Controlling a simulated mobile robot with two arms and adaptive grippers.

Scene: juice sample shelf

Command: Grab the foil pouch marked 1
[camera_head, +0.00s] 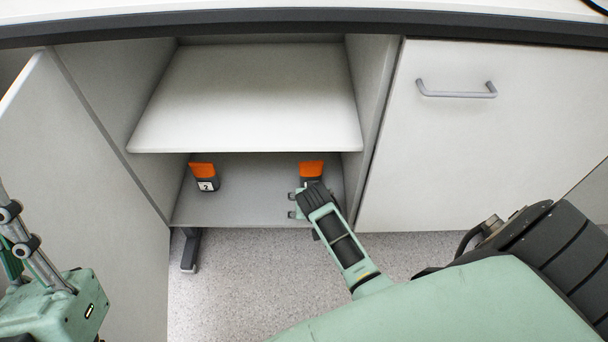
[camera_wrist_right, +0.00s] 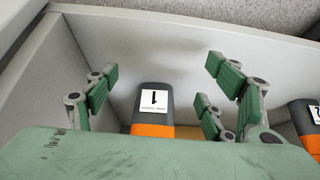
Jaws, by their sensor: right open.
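The foil pouch marked 1 (camera_wrist_right: 152,105) is dark with an orange end and a white label. In the wrist view it stands between the spread fingers of my right gripper (camera_wrist_right: 161,72), with gaps on both sides. In the head view its orange top (camera_head: 312,169) shows at the right of the lower shelf, its lower part hidden by my right gripper (camera_head: 299,204). That gripper is open and empty. My left arm's end (camera_head: 50,300) shows only partly at the left edge; its fingertips are not clear.
A similar orange-topped pouch (camera_head: 204,177) with a white label stands at the left of the lower shelf (camera_head: 245,205). The upper shelf (camera_head: 250,100) is empty and overhangs both pouches. The cabinet door (camera_head: 80,190) stands open at left; the right door (camera_head: 480,150) is shut.

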